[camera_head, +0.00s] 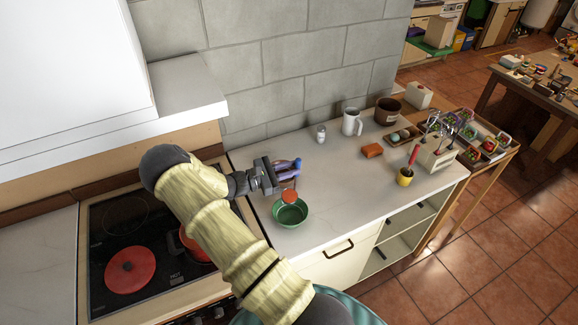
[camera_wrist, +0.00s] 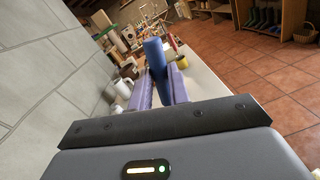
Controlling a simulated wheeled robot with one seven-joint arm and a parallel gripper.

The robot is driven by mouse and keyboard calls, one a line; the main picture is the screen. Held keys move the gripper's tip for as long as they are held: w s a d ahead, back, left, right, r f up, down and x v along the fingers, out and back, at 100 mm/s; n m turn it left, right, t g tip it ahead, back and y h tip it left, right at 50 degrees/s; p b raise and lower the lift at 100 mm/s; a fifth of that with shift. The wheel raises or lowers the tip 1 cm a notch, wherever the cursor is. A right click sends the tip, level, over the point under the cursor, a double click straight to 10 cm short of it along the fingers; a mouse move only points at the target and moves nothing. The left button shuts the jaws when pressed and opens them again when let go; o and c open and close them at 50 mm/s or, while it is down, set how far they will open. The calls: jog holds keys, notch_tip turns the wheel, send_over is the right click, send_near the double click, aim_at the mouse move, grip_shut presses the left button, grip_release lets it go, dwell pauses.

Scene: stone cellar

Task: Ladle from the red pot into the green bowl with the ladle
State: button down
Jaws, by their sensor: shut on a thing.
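My gripper (camera_head: 289,170) is shut on the blue handle of the ladle, over the counter just right of the stove. In the wrist view the ladle's handle (camera_wrist: 155,62) rises between the two purple-blue fingers. The ladle's orange-red scoop end (camera_head: 289,196) shows below the gripper, at the far side of the green bowl (camera_head: 291,218); I cannot tell whether it touches the bowl. The green bowl stands upright on the counter near its stove-side end. The red pot (camera_head: 190,246) stands on the stove, mostly hidden behind my arm; its contents cannot be seen.
A red round disc (camera_head: 130,269) lies on the stove's left. On the counter are a white jug (camera_head: 351,122), a small shaker (camera_head: 320,134), a brown pot (camera_head: 387,110), an orange block (camera_head: 372,150) and a yellow cup (camera_head: 404,177). The counter's middle is clear.

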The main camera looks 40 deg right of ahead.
jog(key=s+a+f+m+g+b, duration=0.1)
jog(key=s+a+f+m+b, duration=0.3)
jog(key=s+f+m+b, duration=0.2)
jog(key=s+a+f+m+g+b, duration=0.2)
jog(key=s+a+f+m+b, duration=0.2)
jog(key=s+m, duration=0.5)
notch_tip(320, 180, down, 2)
jog(key=shift+f+m+h+b, duration=0.1)
jog(key=shift+m+h+b, duration=0.2)
jog(key=shift+b, duration=0.95)
dwell(2.8)
